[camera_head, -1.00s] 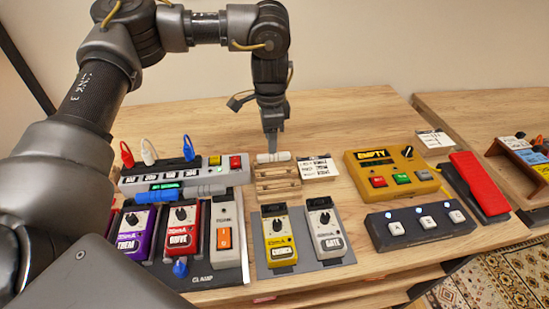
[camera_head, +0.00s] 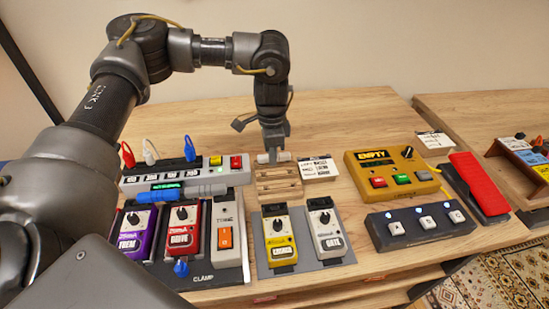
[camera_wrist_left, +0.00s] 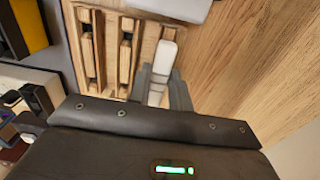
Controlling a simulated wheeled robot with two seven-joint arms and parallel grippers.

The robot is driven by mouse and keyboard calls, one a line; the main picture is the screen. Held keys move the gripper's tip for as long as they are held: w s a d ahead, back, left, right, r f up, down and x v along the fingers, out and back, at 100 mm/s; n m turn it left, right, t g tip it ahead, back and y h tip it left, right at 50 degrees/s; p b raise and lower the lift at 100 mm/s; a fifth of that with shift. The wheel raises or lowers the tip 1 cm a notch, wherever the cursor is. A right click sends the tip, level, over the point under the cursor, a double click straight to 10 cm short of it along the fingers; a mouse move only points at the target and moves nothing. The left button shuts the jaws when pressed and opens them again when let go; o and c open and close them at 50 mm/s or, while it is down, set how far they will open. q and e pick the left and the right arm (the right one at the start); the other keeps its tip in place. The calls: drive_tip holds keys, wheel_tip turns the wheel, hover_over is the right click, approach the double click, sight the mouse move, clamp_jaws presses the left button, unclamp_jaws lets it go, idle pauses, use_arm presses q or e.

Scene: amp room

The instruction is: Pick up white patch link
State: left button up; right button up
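The white patch link (camera_head: 285,156) is a short white cylinder lying across the back of a slotted wooden rack (camera_head: 278,188). My left gripper (camera_head: 272,156) points down at the link, with a grey finger covering its middle in the head view. In the left wrist view the fingers (camera_wrist_left: 160,88) stand close on both sides of the link (camera_wrist_left: 166,58), with hardly any gap, and look shut on it. The far end of the link sticks out beyond the fingertips. The link still lies at the rack's level. My right gripper is not in view.
A power strip with plugged cables (camera_head: 190,172) and several pedals stand left of the rack. Yellow and white pedals (camera_head: 281,240) stand in front. A label card (camera_head: 318,168) lies just right, with a yellow EMPTY box (camera_head: 390,172) beyond. The table behind is clear.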

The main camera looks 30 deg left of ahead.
use_arm(q)
clamp_jaws()
